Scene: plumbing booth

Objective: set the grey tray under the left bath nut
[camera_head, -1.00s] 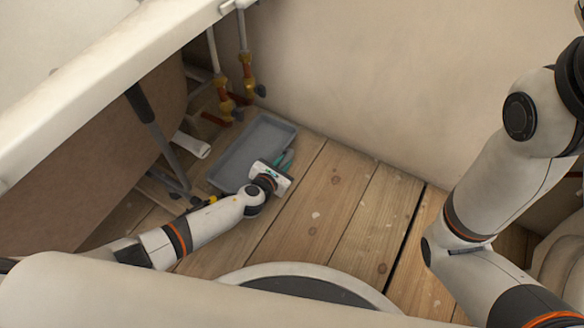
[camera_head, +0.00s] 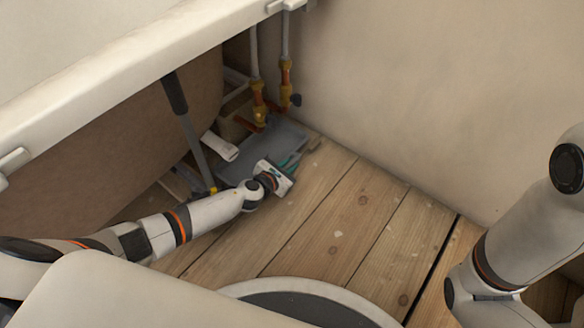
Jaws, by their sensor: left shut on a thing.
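The grey tray (camera_head: 232,170) is a shallow rectangle low by the floorboards, beside the open side of the bath. Its far end reaches below the two brass-fitted pipes. The left pipe's brass fitting (camera_head: 258,103) overlaps the tray's far edge in the picture; the left bath nut cannot be made out clearly. My left gripper (camera_head: 289,163) is at the tray's near right edge, shut on it; its teal fingers are small and partly hidden. My right arm stands at the right, its gripper out of view.
The right pipe's brass fitting (camera_head: 286,75) stands near the wall (camera_head: 410,90). A dark-topped bath leg (camera_head: 190,130) and a white pipe end (camera_head: 220,147) lie left of the tray. The bath rim (camera_head: 110,85) overhangs. Floorboards (camera_head: 345,220) to the right are clear.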

